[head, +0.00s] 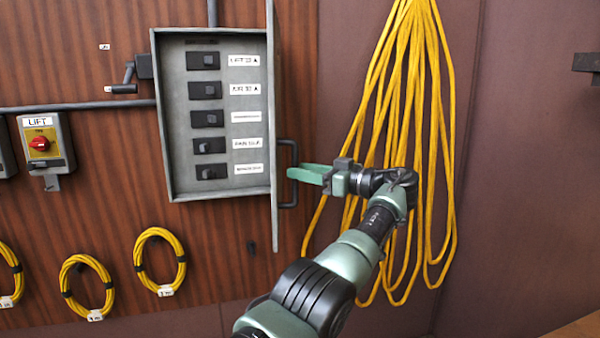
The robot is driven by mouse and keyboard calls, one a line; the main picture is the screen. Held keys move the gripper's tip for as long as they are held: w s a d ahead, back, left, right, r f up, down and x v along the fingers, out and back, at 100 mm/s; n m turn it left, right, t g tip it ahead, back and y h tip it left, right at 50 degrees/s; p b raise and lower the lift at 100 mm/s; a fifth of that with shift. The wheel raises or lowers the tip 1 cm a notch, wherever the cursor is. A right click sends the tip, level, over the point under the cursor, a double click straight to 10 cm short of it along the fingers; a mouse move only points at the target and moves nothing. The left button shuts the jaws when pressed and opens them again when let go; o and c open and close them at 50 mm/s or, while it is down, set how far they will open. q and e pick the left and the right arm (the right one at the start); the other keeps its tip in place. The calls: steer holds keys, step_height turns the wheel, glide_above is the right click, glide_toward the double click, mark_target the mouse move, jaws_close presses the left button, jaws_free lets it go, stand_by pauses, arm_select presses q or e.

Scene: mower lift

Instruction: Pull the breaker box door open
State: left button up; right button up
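The grey breaker box (163,120) hangs on the wood-panelled wall, with its inside showing several black breakers and white labels. Its door (273,100) stands open, swung out at the right side and seen nearly edge-on. The black door handle (288,204) sticks out from the door's right face. I cannot tell whether the fingers touch or close around the bar.
Yellow cable hanks (440,120) hang on the wall behind my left arm. A lift switch box (45,150) with a red knob is at the left, above several yellow cable coils (160,232). A dark bracket (587,62) shows at the right edge.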

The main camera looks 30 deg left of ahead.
arm_select(q)
steer(key=d+p, duration=0.1)
steer(key=d, duration=0.5)
steer(key=shift+d+p, duration=0.25)
steer(key=shift+p, duration=0.15)
steer(key=shift+w, duration=0.1)
